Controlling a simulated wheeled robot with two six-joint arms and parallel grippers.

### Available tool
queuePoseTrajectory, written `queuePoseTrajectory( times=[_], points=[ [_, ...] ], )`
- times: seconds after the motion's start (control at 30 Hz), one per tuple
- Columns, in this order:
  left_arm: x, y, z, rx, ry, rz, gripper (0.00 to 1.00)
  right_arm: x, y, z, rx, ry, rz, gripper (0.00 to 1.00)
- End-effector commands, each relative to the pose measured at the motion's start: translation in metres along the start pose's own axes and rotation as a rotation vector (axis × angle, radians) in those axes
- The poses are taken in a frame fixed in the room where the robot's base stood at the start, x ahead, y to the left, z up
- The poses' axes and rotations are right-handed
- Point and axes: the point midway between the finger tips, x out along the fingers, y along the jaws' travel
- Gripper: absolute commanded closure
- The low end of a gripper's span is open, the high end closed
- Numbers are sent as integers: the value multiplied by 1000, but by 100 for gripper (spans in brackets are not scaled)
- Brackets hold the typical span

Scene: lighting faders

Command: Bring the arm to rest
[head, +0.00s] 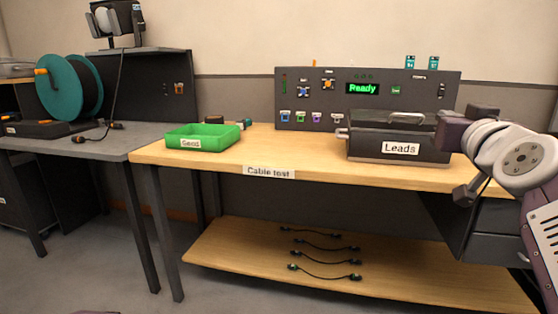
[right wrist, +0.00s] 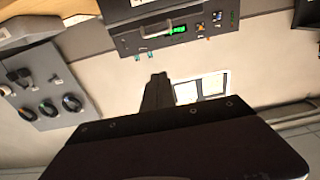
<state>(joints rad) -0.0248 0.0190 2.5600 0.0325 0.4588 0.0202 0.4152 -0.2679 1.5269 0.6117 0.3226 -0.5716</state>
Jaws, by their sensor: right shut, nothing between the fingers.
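My right arm comes in at the right edge of the head view, in front of the right end of the cable test bench (head: 300,172). In the right wrist view my right gripper (right wrist: 158,78) is shut, its dark fingers together with nothing between them. It is in the air, apart from the bench things. The black test panel (right wrist: 180,32) shows above it in that view, seen upside down. My left gripper is in neither view.
A black case marked Leads (head: 400,135) stands close to my right arm. The test panel (head: 365,100) behind it reads Ready. A green Good tray (head: 203,143) is at bench left. Several cables lie on the lower shelf (head: 230,250). A teal reel (head: 70,87) stands far left.

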Motion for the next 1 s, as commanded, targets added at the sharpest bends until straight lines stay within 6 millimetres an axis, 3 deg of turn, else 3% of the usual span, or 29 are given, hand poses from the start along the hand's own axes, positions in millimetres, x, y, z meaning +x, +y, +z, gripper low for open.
queuePoseTrajectory(
  times=[0.03, 0.13, 0.37, 0.57, 0.67, 0.77, 0.9, 1.0],
  points=[
    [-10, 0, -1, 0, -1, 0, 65, 2, -10, -8, 2, -4, -23, 100],
    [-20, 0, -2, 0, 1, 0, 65, 12, -28, -6, 8, -31, -68, 100],
    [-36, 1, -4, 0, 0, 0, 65, 32, -60, 42, 3, -165, -141, 100],
    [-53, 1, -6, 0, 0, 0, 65, 38, -92, 116, -29, -360, -212, 100],
    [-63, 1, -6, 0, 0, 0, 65, 30, -110, 166, -49, -492, -251, 100],
    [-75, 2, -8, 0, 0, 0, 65, 7, -128, 230, -77, -672, -296, 100],
    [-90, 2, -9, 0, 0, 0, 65, -58, -140, 328, -130, -971, -342, 100],
    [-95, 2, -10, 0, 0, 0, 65, -109, -135, 379, -163, -1149, -345, 100]
  ],
)
